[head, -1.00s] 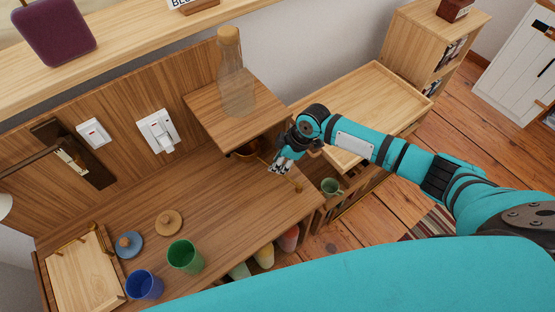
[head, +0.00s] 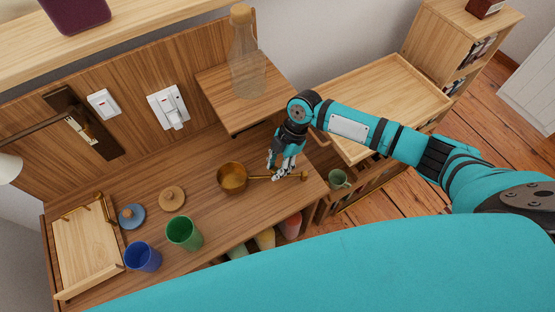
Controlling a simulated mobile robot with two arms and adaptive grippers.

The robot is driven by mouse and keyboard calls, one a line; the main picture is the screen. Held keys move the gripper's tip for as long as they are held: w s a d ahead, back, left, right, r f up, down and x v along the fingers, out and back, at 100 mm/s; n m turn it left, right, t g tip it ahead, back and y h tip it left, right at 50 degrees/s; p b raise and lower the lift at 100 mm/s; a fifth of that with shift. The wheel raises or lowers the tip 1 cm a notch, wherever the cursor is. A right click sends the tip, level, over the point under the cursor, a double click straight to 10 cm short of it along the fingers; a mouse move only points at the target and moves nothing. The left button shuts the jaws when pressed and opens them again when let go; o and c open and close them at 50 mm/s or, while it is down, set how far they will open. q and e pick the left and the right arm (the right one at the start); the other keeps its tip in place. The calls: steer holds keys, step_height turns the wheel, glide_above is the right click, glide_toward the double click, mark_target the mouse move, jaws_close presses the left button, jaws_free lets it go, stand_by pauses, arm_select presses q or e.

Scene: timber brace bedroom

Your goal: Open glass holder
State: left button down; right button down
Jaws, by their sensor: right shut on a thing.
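My right gripper (head: 280,172) comes in from the right and is shut on the long handle of a small brown pot (head: 232,178). The pot sits on or just above the wooden counter (head: 215,150), in front of the small raised shelf. Several coloured cups (head: 290,226) show under the counter's front edge, partly hidden by my teal body. A light wooden tray (head: 85,250) with upright pegs lies at the left end. I cannot tell which of these is the glass holder. My left gripper is not in view.
A green cup (head: 184,233), a blue cup (head: 143,257), and two round lids, blue (head: 132,216) and tan (head: 172,199), stand left of the pot. A glass bottle (head: 246,60) stands on the raised shelf (head: 240,108). A green mug (head: 339,179) stands right of the counter.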

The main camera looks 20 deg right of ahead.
steer(key=s+n, duration=0.1)
steer(key=n, duration=0.1)
steer(key=s+n+g+h, duration=0.1)
steer(key=s+n, duration=0.1)
steer(key=shift+s+a+n+g, duration=0.1)
steer(key=shift+a+n+g, duration=0.05)
steer(key=shift+n+g, duration=0.15)
steer(key=shift+s+d+n+g+h, duration=0.2)
steer(key=shift+s+n+h, duration=0.15)
steer(key=shift+s+n, duration=0.5)
steer(key=shift+s+d+n+g+h, duration=0.2)
steer(key=shift+s+n+h, duration=0.25)
steer(key=shift+n, duration=0.7)
steer(key=shift+s, duration=0.1)
steer(key=c, duration=1.1)
jaws_free()
step_height(320, 180, up, 10)
